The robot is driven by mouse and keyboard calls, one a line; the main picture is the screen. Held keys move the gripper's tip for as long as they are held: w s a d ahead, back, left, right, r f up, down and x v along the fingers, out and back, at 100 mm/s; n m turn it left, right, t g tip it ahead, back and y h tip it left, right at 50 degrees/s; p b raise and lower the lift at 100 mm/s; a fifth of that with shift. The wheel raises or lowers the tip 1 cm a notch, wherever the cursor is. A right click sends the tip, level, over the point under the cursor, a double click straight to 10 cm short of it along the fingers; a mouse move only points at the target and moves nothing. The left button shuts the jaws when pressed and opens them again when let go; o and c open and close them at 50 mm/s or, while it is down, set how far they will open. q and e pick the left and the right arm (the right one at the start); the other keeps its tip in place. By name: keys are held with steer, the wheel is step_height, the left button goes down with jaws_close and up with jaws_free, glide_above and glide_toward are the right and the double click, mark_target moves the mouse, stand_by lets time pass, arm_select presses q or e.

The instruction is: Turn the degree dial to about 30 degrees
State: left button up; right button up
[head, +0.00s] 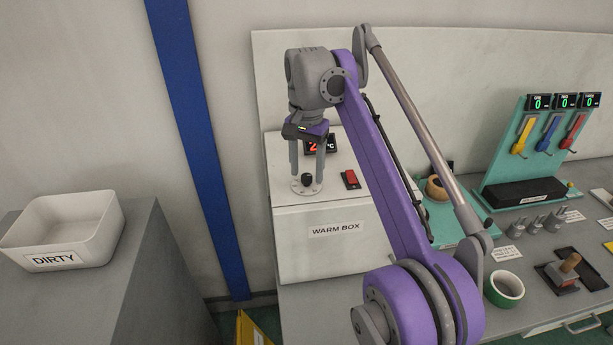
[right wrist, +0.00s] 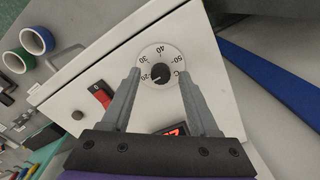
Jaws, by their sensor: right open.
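The degree dial is a black knob (right wrist: 160,73) on a round white scale plate (right wrist: 151,52), marked 20, 30, 40 and 50 with a C. It sits on the top of the white warm box (head: 325,233). In the head view the knob (head: 307,180) shows between my right fingertips. My right gripper (head: 307,172) points down over the dial. It is open, with one finger on each side of the knob and a gap on both sides. The knob's pointer seems to be near the 20 mark, but it is small. My left gripper is not in view.
A red switch (head: 350,179) and a red-digit display (head: 316,145), partly hidden by my gripper, are on the box. A white DIRTY bin (head: 101,247) stands at left. Green tape (head: 503,289) and a teal stand (head: 512,140) with coloured levers are at right.

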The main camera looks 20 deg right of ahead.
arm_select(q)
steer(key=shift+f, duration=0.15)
arm_select(e)
steer(key=shift+f, duration=0.5)
jaws_close()
